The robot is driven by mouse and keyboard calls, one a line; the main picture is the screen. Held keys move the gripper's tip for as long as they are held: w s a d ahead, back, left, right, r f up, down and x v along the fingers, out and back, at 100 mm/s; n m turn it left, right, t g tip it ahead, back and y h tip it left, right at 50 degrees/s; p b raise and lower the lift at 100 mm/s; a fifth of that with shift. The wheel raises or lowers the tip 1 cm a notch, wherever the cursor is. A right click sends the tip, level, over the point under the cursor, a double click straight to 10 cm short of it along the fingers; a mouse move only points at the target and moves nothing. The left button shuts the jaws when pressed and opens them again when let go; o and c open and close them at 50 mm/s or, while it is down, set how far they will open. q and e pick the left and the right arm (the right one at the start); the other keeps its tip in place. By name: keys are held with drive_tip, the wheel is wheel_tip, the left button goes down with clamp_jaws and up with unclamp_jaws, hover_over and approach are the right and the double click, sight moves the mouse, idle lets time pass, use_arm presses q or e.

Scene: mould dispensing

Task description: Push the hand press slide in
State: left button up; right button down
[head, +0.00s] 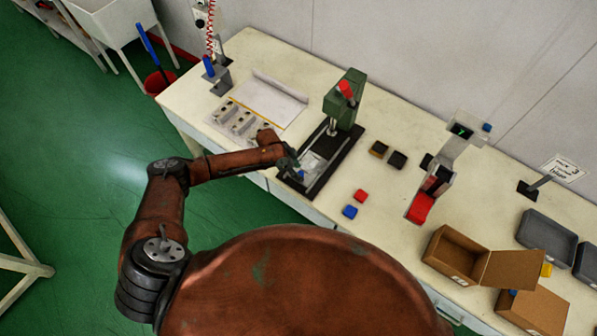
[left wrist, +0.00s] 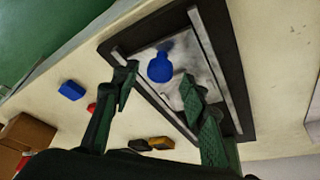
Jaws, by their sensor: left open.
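The hand press (head: 346,100) is green with a red-tipped handle and stands on a black base at the back middle of the table. Its slide (head: 313,162) is a grey metal plate between two rails at the front end of the base. A blue knob on the slide shows in the left wrist view (left wrist: 160,68). My left gripper (head: 292,162) is at the slide, beside the knob. In the left wrist view its two fingers are spread, with nothing between them. I cannot tell whether a finger touches the plate. My right gripper is not in view.
Red (head: 361,196) and blue (head: 350,212) blocks lie right of the press base, with a yellow-black and a black block behind them. Grey moulds (head: 242,122) and paper lie to the left. A red-based device (head: 420,208) and cardboard boxes (head: 455,252) stand to the right.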

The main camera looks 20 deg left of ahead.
use_arm(q)
drive_tip(key=shift+w+d+f, duration=0.1)
drive_tip(key=shift+d+f, duration=0.15)
drive_tip(key=shift+f, duration=0.4)
drive_tip(key=shift+c, duration=0.5)
clamp_jaws()
